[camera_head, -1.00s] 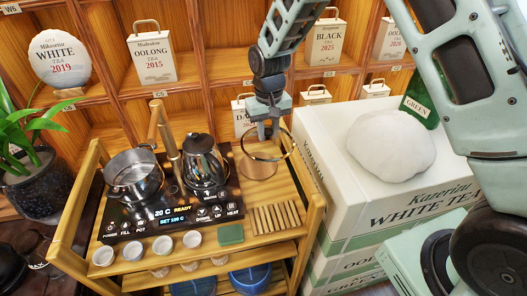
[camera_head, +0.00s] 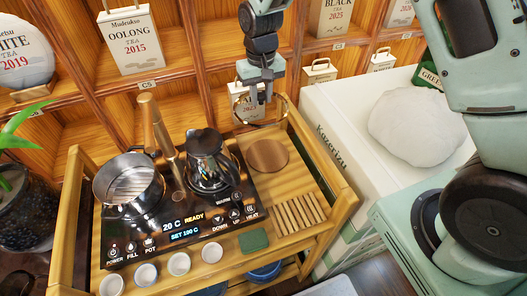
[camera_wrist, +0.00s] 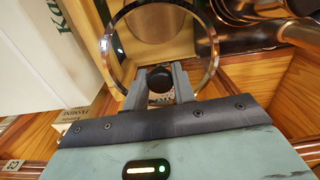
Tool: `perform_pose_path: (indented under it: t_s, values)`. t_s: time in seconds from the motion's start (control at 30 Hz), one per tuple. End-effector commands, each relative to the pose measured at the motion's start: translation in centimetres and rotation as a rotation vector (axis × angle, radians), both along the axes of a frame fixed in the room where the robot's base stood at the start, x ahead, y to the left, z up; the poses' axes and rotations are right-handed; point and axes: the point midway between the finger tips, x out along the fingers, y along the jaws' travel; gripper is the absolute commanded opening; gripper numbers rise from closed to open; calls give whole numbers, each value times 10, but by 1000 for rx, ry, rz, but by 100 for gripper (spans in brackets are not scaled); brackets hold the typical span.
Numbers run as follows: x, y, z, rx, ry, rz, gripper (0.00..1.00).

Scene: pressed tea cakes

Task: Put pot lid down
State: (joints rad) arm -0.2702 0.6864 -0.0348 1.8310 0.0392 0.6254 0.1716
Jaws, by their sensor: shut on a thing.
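My gripper (camera_head: 260,98) is shut on the black knob (camera_wrist: 160,78) of the pot lid. The lid is a see-through disc with a shiny metal rim (camera_wrist: 107,52); in the head view it (camera_head: 285,108) hangs above the back right of the wooden cart, tilted to the view. A round brown disc (camera_head: 267,155) lies bare on the cart top, below and in front of the lid. The steel pot (camera_head: 130,183) stands uncovered on the left of the black heating plate (camera_head: 150,235).
A dark kettle (camera_head: 208,165) stands on the plate, left of the disc. A slatted wooden rack (camera_head: 300,213), green block (camera_head: 254,240) and several small cups (camera_head: 178,264) are in front. Shelves with a tea box (camera_head: 243,103) rise behind; a white carton (camera_head: 345,125) is right.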

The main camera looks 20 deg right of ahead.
Motion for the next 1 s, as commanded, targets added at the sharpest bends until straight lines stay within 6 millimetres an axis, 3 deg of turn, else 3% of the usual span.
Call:
perform_pose_path:
  t_s: [0.67,0.77,1.0]
  values:
    - [-48,-1,25,0,0,-42,0]
    - [-49,-1,16,-2,5,-43,0]
    - [-50,-1,-42,-3,9,-43,0]
